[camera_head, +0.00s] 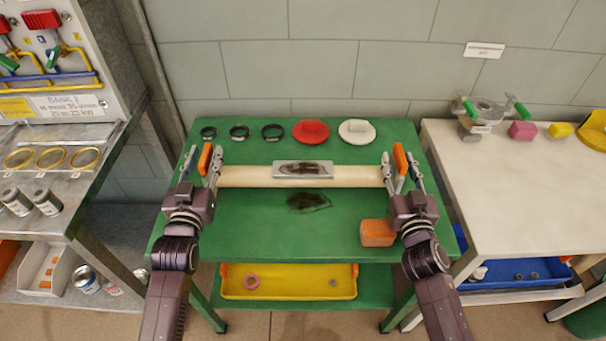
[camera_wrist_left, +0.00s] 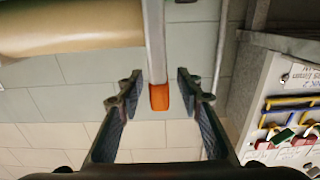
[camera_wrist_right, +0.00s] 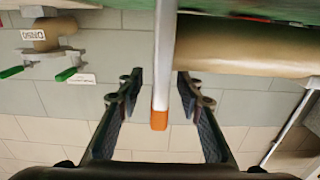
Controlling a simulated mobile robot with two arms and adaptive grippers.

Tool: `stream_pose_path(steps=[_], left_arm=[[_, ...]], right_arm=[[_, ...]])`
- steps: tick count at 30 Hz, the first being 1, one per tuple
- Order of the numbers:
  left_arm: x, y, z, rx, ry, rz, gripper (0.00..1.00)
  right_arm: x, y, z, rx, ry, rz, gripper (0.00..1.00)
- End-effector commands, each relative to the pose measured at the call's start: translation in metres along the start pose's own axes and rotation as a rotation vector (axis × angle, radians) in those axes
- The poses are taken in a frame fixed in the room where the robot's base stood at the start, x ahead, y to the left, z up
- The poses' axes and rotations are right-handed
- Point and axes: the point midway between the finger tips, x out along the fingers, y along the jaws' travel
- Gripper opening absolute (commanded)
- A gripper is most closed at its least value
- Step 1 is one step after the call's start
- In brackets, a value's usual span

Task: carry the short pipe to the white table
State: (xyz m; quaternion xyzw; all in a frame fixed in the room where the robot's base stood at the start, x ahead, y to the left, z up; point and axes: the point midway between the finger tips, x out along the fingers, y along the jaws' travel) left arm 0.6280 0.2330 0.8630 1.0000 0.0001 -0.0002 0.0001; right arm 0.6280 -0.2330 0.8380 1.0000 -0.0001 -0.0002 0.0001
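The short pipe (camera_head: 240,177) is a cream tube with a grey plate at its middle and an orange-tipped grey bar at each end. It lies level across the green table (camera_head: 260,230). My left gripper (camera_head: 206,168) is at the left bar; its fingers stand apart on either side of the orange tip (camera_wrist_left: 159,97). My right gripper (camera_head: 398,172) is likewise at the right bar, its fingers apart around the orange tip (camera_wrist_right: 159,120). Gaps show between fingers and bars in both wrist views. The white table (camera_head: 500,195) stands to the right of the green one.
Black rings (camera_head: 239,132), a red disc (camera_head: 311,131) and a white disc (camera_head: 356,131) line the green table's back. An orange block (camera_head: 377,233) is near my right gripper. A valve (camera_head: 487,115) and pink and yellow blocks sit at the white table's back; its front is clear.

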Motion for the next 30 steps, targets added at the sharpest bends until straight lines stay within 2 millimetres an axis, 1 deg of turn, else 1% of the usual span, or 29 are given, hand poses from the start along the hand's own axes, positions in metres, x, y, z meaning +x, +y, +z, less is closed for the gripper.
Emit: stream_pose_path(steps=[9,11,18,19,30], left_arm=[[0.0026,0.0001,0.0001,0.000,-0.001,0.000,0.33],[0.0026,0.0001,0.0001,0.000,0.000,0.000,0.28],[0.0025,0.0001,0.0001,0.000,0.000,0.000,0.01],[0.0025,0.0001,0.0001,0.000,0.000,0.000,0.00],[0.0024,0.0001,0.0002,0.000,-0.001,0.000,0.00]], right_arm=[[0.0026,-0.0001,0.0003,0.000,-0.001,0.000,0.33],[0.0026,0.0000,0.0003,0.000,-0.001,0.000,0.28],[0.0025,0.0000,0.0003,0.000,-0.001,0.000,0.01],[0.0024,-0.0001,0.0003,0.000,-0.001,0.000,0.00],[0.0024,-0.0001,0.0003,0.000,-0.001,0.000,0.00]])
